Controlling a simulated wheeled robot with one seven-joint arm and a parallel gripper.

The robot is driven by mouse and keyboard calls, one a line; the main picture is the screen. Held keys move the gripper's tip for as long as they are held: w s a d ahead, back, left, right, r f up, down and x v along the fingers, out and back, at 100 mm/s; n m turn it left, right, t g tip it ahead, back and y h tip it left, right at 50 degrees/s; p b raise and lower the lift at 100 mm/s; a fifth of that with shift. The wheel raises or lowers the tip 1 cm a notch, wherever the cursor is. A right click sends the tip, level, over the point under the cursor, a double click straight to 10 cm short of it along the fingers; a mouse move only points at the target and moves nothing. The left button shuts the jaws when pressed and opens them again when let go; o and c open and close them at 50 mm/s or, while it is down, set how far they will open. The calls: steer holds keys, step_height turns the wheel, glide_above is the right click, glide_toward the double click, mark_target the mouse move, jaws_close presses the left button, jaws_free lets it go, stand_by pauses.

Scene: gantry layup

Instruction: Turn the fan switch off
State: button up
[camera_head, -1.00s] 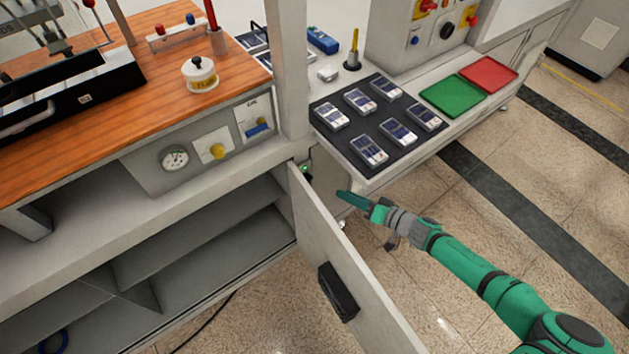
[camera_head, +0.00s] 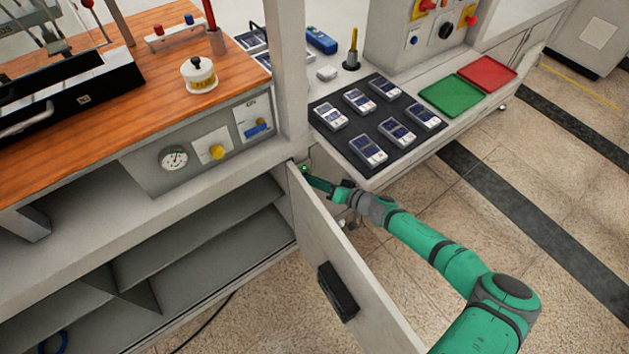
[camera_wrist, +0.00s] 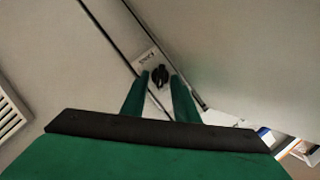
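The fan switch (camera_wrist: 160,76) is a black rotary knob on a small pale plate (camera_wrist: 146,56) with dark lettering too small to read surely. It shows in the wrist view, between two large pale panels. My gripper (camera_wrist: 159,79) is open. Its two green fingers stand on either side of the knob in the picture, with gaps; I cannot tell whether the tips reach around it or stop short. In the head view my gripper (camera_head: 316,183) is beside the post under the bench corner, and hides the knob. A small green light (camera_head: 304,168) glows just above the fingertips.
An open cabinet door (camera_head: 345,255) with a black handle (camera_head: 338,291) stands close left of my gripper. The side table (camera_head: 372,178) with a black mat (camera_head: 350,145) of several packets overhangs close by. Tiled floor (camera_head: 450,215) lies clear to the right.

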steer(key=shift+a, duration=0.1)
steer(key=shift+c, duration=0.6)
steer(key=c, duration=0.6)
steer(key=shift+o, duration=0.2)
steer(key=shift+a+r+n+h, duration=0.15)
steer(key=shift+n+h, duration=0.35)
steer(key=shift+n, duration=0.6)
steer(key=o, duration=0.7)
steer(key=shift+v, duration=5.5)
